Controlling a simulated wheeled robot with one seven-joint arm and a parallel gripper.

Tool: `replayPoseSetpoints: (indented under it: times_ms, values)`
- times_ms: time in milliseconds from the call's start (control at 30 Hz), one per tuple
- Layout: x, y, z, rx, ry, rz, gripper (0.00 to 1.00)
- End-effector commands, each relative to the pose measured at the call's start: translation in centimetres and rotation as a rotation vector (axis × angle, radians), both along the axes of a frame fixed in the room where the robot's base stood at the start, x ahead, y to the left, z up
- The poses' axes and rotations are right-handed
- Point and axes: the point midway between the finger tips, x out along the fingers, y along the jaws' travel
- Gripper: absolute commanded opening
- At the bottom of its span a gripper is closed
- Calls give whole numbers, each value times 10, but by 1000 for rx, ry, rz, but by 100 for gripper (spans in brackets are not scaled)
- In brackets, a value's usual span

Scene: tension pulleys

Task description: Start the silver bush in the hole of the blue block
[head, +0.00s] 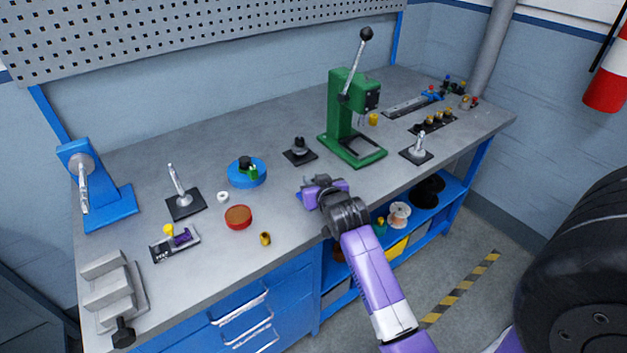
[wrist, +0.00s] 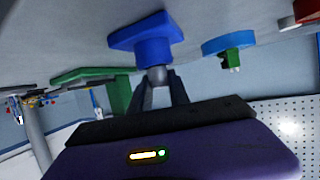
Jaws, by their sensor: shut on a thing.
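The blue block (wrist: 145,38), a stepped piece with a wider flange, sits on the bench top in the wrist view, straight ahead of my gripper (wrist: 158,92). My gripper is shut on the silver bush (wrist: 158,74), a small grey round piece between the fingertips. The bush's far end meets the block in the picture; I cannot tell whether it touches or has entered the hole, which is hidden. In the head view my gripper (head: 312,187) is over the bench near its front edge, and the bush cannot be made out there.
A green press (head: 345,125) stands behind and to the right. A blue round dish (head: 246,179) with a green piece lies to the left, with a red round dish (head: 238,222) and a brass bush (head: 265,239) nearer the front. A black-based fixture (head: 299,156) stands behind my gripper.

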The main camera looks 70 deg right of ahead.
Motion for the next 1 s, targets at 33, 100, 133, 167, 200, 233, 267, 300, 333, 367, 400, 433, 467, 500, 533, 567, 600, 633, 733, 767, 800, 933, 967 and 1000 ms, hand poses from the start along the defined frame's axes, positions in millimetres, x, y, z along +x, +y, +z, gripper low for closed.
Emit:
replayPoseSetpoints:
  times_ms: [33,100,133,167,200,233,267,300,333,367,400,433,467,500,533,567,600,633,733,767,800,933,967,1000]
  values:
    - [0,0,0,-1,-1,0,0]
    - [0,0,0,-1,-1,0,34]
    - [0,0,0,-1,-1,0,40]
    - [0,0,0,-1,-1,0,46]
    - [0,0,0,-1,-1,0,48]
    - [0,0,0,-1,-1,0,48]
    - [0,0,0,-1,-1,0,48]
    - [0,0,0,-1,-1,0,48]
    - [0,0,0,-1,-1,0,48]
    - [0,0,0,0,0,0,48]
    - [0,0,0,0,0,0,48]
    - [0,0,0,1,1,0,48]
    - [0,0,0,1,1,0,48]
    - [-1,1,0,1,1,0,48]
    - [-2,2,0,0,1,0,48]
    - [-3,3,1,0,1,0,48]
    - [-5,6,1,1,2,0,48]
    - [-7,8,3,-1,1,1,48]
    - [-16,18,8,-2,2,1,48]
    - [-19,22,10,-1,1,1,48]
    - [-23,27,12,-1,1,1,48]
    - [-34,40,20,-2,0,2,48]
    - [-37,43,22,-2,0,2,48]
    - [-40,46,23,-1,1,2,48]
